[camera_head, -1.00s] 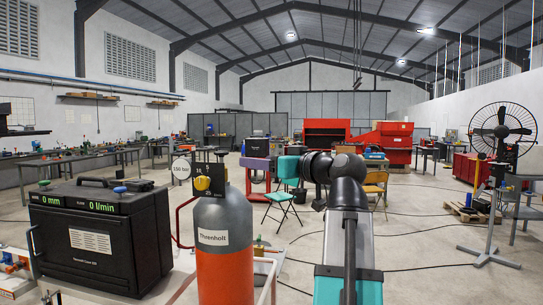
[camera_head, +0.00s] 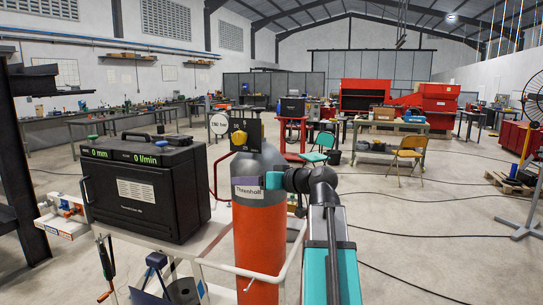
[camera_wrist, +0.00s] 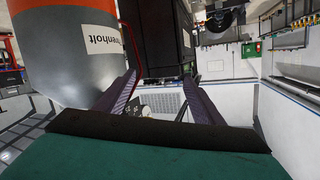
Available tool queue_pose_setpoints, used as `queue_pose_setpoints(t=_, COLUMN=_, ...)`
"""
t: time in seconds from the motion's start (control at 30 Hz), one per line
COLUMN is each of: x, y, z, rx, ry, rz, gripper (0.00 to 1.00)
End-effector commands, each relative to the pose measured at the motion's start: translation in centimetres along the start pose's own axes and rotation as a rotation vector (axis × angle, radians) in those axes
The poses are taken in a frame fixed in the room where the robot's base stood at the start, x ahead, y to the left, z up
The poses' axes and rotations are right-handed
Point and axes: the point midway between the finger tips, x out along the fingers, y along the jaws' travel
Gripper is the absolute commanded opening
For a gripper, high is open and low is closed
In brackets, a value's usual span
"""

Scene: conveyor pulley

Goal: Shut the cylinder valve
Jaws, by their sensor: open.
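The gas cylinder (camera_head: 259,235) stands upright, orange below with a grey top and a "Threnholt" label. Its yellow valve knob (camera_head: 238,138) sits on a dark block at the top, with a round white tag or dial (camera_head: 219,123) to its left. My gripper (camera_head: 248,183) is at label height, below the knob, and overlaps the cylinder's right side. The cylinder (camera_wrist: 68,60) appears there upside down, close beside the left finger. Contact cannot be told, and the knob is out of that view.
A black case (camera_head: 146,190) with green readouts stands on a white cart (camera_head: 215,235) left of the cylinder. The cart's rail (camera_head: 240,270) runs around the cylinder's front. A dark steel post (camera_head: 22,170) stands at far left. Open floor lies to the right.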

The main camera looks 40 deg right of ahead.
Motion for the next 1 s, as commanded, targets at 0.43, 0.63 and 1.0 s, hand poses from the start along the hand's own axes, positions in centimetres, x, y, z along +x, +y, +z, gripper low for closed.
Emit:
queue_pose_setpoints(t=0.43, x=10.9, y=-1.9, z=15.0, rx=0.11, ry=-0.227, rz=-0.094, gripper=0.62)
queue_pose_setpoints(t=0.63, x=14.5, y=-3.5, z=22.3, rx=0.146, ry=-0.339, rz=-0.122, gripper=0.62)
queue_pose_setpoints(t=1.0, x=18.7, y=-7.2, z=36.6, rx=0.199, ry=-0.564, rz=-0.159, gripper=0.62)
